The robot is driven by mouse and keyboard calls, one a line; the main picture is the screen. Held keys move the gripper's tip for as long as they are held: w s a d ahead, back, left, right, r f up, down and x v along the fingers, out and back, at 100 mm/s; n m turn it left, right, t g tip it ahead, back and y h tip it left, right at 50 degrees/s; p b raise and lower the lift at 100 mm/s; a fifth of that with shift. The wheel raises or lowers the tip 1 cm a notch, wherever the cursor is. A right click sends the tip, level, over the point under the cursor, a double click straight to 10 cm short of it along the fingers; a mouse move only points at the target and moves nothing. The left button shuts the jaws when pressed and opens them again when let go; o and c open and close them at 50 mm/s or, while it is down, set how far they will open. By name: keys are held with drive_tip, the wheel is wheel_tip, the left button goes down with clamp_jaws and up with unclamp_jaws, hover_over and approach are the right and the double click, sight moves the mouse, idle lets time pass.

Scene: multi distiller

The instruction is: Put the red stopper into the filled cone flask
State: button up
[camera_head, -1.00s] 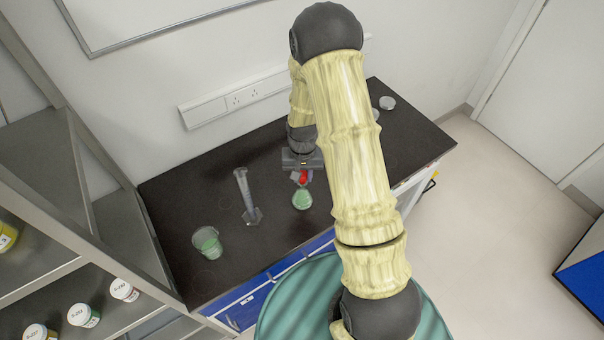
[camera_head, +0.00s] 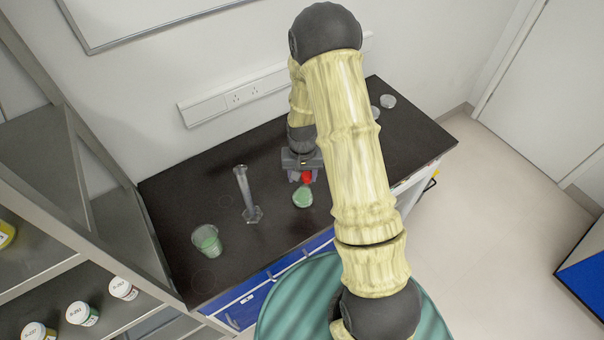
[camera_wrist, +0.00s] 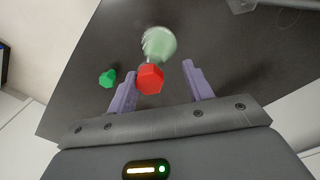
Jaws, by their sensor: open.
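In the head view, the red stopper (camera_head: 307,177) is at the top of the cone flask, under my gripper (camera_head: 302,174). The cone flask (camera_head: 302,198) holds green contents and stands on the dark bench. In the wrist view, the flask (camera_wrist: 159,43) is blurred, just beyond the stopper. The stopper seems to be at the flask's mouth, but I cannot tell how deep it sits. My gripper is open.
A green stopper (camera_wrist: 107,78) lies left of the fingers in the wrist view. A measuring cylinder (camera_head: 246,192) and a beaker with green contents (camera_head: 207,240) stand left of the flask. Two clear dishes (camera_head: 388,101) are at the back right. Shelving (camera_head: 105,225) borders the bench's left.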

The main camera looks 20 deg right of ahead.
drive_tip(key=shift+w+r, duration=0.1)
drive_tip(key=shift+r, duration=0.3)
wheel_tip(320, 180, up, 17)
drive_tip(key=b, duration=0.4)
drive_tip(key=shift+f, duration=0.2)
idle(0.5)
drive_tip(key=s+n+t, duration=0.2)
drive_tip(key=s, duration=1.2)
drive_tip(key=shift+s+f+n+t, duration=0.2)
drive_tip(key=shift+f+n+t, duration=0.1)
drive_tip(key=shift+n, duration=0.1)
